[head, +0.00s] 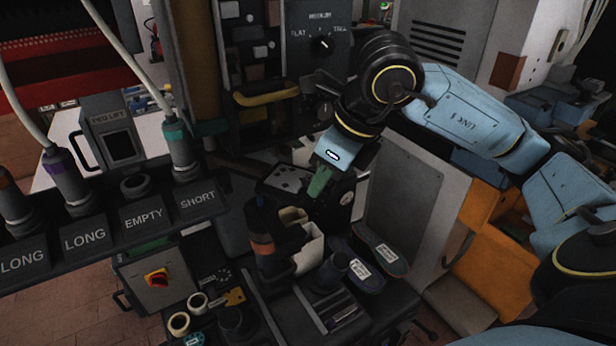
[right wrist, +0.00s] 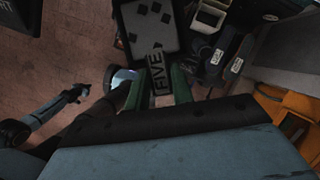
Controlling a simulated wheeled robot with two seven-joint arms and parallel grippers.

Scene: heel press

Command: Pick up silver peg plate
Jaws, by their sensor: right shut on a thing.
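The silver peg plate (head: 285,178) is a flat grey plate with dark square marks, left of my right gripper (head: 318,185) in the head view. In the right wrist view the plate (right wrist: 152,28) extends away from my right gripper (right wrist: 158,86), with the label FIVE on its near strip. The green fingers are shut on this labelled end, one on each side. The fingers hide part of the plate in the head view. I cannot tell whether it touches anything below. My left gripper is not clearly in view.
Two dark shoe forms with white labels (head: 387,253) lie below and right of the gripper. A dark stand with an orange band (head: 263,243) rises close below. Labelled sockets (head: 145,215) with posts are at left, and a grey panel (head: 402,205) is at right.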

